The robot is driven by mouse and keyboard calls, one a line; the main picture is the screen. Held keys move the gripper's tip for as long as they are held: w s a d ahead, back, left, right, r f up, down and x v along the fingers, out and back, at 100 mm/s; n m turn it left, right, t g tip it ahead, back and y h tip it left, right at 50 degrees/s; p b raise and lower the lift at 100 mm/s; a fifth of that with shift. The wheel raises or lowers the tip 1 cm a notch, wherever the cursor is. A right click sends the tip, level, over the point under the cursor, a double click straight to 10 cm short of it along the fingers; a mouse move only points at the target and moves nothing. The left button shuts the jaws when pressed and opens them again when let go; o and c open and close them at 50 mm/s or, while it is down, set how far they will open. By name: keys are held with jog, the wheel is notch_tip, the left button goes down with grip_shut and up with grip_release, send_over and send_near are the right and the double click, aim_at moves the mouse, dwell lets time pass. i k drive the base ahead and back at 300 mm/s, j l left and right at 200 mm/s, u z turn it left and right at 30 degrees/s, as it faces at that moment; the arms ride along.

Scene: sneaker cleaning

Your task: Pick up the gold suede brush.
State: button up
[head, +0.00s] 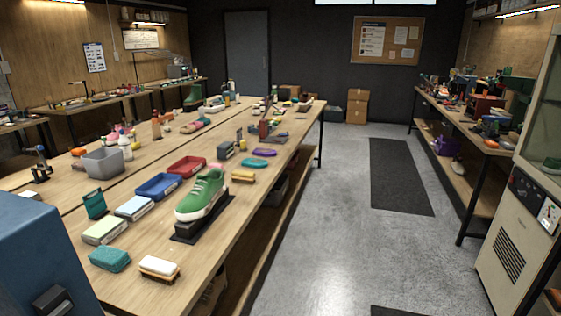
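A gold-yellow brush (243,176) lies on the long wooden table, near its right edge, just right of the green sneaker (203,193). It looks like the gold suede brush, though its bristles are too small to make out clearly. Another brush (159,268), with a pale top and an orange-brown band, lies nearer to me by the table's front right edge. The sneaker stands on a dark stand (186,238) between the two brushes. My gripper does not show in this view.
Beyond the gold brush lie a teal oval item (258,163) and a purple one (264,152). Red (187,166) and blue (158,186) trays are left of the sneaker. The grey floor (335,230) right of the table is open, with dark mats (400,178).

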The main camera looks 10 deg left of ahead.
aim_at(241, 176)
jog(key=i+u, duration=0.15)
jog(key=i, duration=0.4)
jog(key=i+l+u, duration=0.1)
jog(key=i, duration=0.45)
jog(key=i+l+u, duration=0.15)
jog(key=i, duration=0.4)
jog(key=i+l+u, duration=0.15)
jog(key=i, duration=0.4)
jog(key=i+j+u, duration=0.15)
jog(key=u, duration=0.25)
jog(key=i+u, duration=0.6)
jog(key=u, duration=0.15)
jog(key=i+l+u, duration=0.1)
jog(key=i+u, duration=0.15)
jog(key=u, duration=0.15)
